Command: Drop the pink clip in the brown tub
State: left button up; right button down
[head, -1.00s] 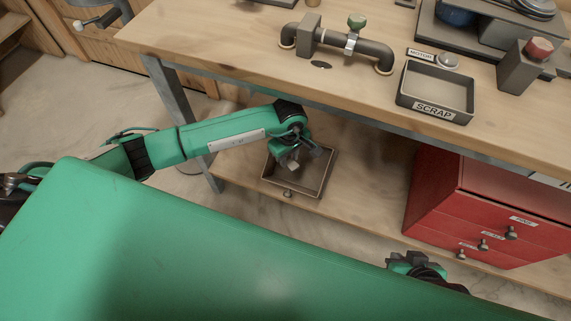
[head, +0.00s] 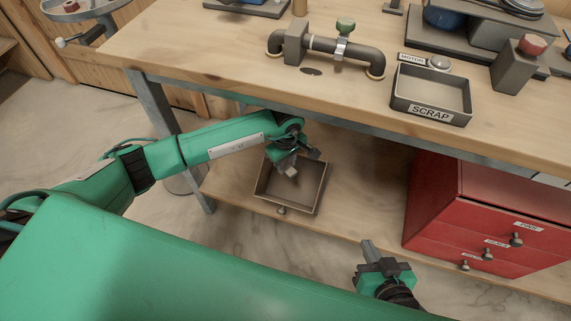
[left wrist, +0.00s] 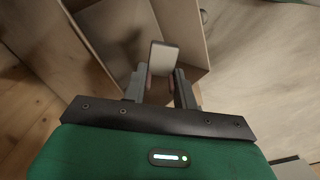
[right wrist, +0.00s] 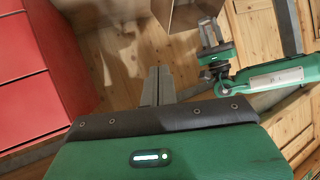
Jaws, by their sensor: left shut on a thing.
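The brown tub (head: 322,190) is an open box with a knob on its front, on the low shelf under the bench. My left gripper (head: 297,166) is over the tub's back part, pointing down. In the left wrist view it (left wrist: 160,88) is shut on a pale pinkish-grey flat piece, the pink clip (left wrist: 164,58), with the tub's wall (left wrist: 190,35) around and below. I cannot tell how far above the tub floor the clip is. My right gripper (head: 368,246) is empty, its fingers together, in front of the shelf; it also shows in the right wrist view (right wrist: 158,82).
The bench top (head: 220,50) overhangs the shelf close above my left arm. A red drawer cabinet (head: 470,215) stands right of the tub. A scrap tray (head: 405,108) and a pipe (head: 335,50) are on the bench. The shelf between tub and cabinet is clear.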

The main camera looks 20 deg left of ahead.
pick_arm(q)
jog(key=o, duration=1)
notch_tip(320, 180, up, 8)
jog(key=shift+f+p, duration=0.25)
jog(key=shift+p, duration=0.3)
pick_arm(e)
jog(key=shift+s+d+f+g+h, duration=0.15)
jog(key=shift+d+g+h, duration=0.15)
jog(key=shift+d, duration=0.2)
jog(key=shift+s+d+g+h, duration=0.1)
jog(key=shift+d+g+h, duration=0.1)
jog(key=shift+d+g, duration=0.25)
